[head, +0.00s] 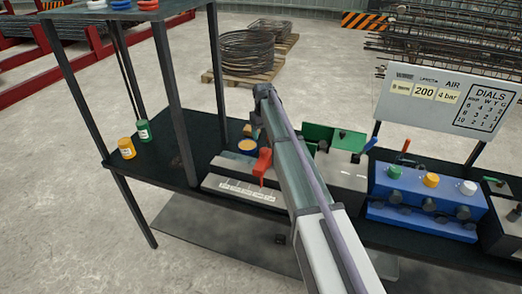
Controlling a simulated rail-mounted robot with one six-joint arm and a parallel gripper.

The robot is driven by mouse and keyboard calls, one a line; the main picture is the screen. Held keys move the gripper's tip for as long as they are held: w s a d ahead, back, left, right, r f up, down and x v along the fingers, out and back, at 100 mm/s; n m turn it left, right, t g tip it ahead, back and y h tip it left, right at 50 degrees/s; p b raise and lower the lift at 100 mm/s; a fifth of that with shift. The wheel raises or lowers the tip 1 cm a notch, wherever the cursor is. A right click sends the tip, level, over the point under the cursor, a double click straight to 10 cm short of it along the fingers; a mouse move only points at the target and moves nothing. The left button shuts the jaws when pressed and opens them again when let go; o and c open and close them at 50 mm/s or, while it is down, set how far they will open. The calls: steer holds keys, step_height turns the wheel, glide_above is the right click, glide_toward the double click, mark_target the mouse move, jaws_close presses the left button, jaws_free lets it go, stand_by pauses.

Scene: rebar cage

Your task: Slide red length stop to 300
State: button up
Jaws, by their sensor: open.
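The red length stop (262,164) stands on the pale ruler strip (246,191) along the front of a grey plate on the dark bench. It sits toward the right part of the visible strip, just left of my arm. The strip's numbers are too small to read. My gripper (253,131) is at the end of my arm, behind the red stop and apart from it in the picture. It is small here and partly hidden, with nothing visible in it. My arm hides the bench right of the stop.
A sign (445,95) reads 8 mm, 200 and 4 bar. A blue box (424,201) with coloured knobs stands at right. Yellow (127,148) and green (143,131) cans stand at left, near a bench post.

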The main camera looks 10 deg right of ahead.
mark_target(264, 149)
steer(key=shift+s+d+f+b, duration=0.25)
steer(key=shift+f+b, duration=0.1)
step_height(264, 149, down, 10)
steer(key=b, duration=1)
steer(key=shift+w+a+f, duration=0.1)
steer(key=shift+f, duration=0.1)
steer(key=shift+r, duration=0.2)
steer(key=shift+c, duration=0.2)
jaws_close()
